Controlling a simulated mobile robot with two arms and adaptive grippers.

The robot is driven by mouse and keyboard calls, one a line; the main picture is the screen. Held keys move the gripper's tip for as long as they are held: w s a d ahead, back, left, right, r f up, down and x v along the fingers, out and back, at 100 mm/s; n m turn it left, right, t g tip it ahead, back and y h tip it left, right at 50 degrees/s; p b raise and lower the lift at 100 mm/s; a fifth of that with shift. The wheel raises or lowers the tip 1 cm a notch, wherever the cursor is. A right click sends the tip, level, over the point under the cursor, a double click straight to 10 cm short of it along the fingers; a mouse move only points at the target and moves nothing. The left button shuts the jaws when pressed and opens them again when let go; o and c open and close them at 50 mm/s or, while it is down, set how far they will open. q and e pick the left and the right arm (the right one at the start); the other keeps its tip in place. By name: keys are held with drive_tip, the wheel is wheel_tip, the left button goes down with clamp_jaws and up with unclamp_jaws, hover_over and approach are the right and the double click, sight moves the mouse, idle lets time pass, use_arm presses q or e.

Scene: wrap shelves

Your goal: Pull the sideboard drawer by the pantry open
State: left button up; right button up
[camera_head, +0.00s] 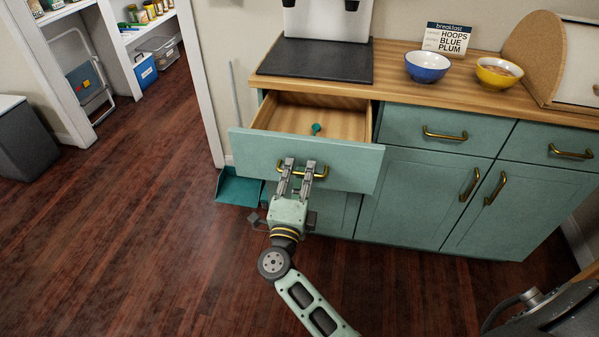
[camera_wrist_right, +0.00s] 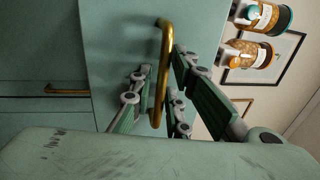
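The sideboard (camera_head: 440,190) is green with a wooden top. Its left drawer (camera_head: 345,165), the one nearest the pantry doorway, stands well out, with its wooden inside showing. A small teal item (camera_head: 316,128) lies in the drawer. My right gripper (camera_head: 298,168) is at the drawer front, with its fingers at the brass drawer handle (camera_head: 297,174). In the right wrist view the handle (camera_wrist_right: 163,70) passes between the fingers, which close in on it from both sides. The exact contact is partly hidden. My left gripper is not in view.
Two other drawers and the cupboard doors (camera_head: 410,200) are shut. A blue bowl (camera_head: 427,68), a yellow bowl (camera_head: 497,74) and a sign (camera_head: 446,38) stand on the top. A teal dustpan (camera_head: 238,188) is left of the sideboard. The wooden floor (camera_head: 130,230) at left is clear.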

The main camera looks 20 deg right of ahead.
drive_tip(key=shift+s, duration=0.1)
drive_tip(key=v, duration=0.7)
drive_tip(key=shift+a, duration=0.15)
drive_tip(key=shift+s+f, duration=0.1)
drive_tip(key=shift+s, duration=0.05)
